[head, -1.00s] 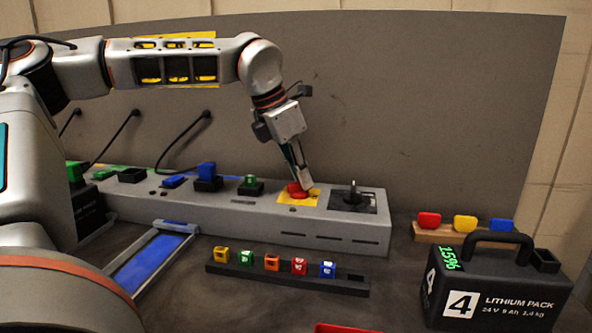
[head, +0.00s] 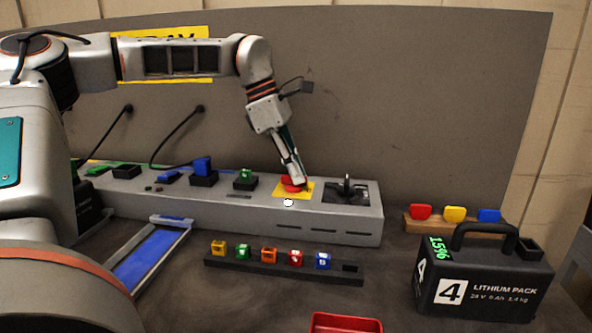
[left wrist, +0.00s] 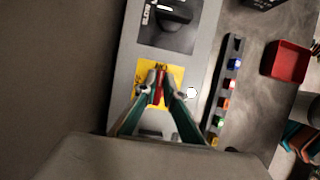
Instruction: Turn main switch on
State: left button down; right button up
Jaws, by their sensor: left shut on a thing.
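A small round lamp (head: 288,202) on the console shows bright white.
A rack (head: 220,262) of several coloured cubes lies in front of the console. A black lithium pack (head: 500,268) stands at the right, before a wooden block with coloured tags (head: 454,214). A red tray (head: 345,324) is at the front edge.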

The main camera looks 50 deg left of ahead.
pick_arm(q)
jog(key=shift+f, duration=0.15)
dwell(0.3)
jog(key=c, duration=2.1)
grip_release()
jog(key=shift+c, duration=0.2)
jog(key=v, duration=1.2)
jog(key=shift+w, duration=0.1)
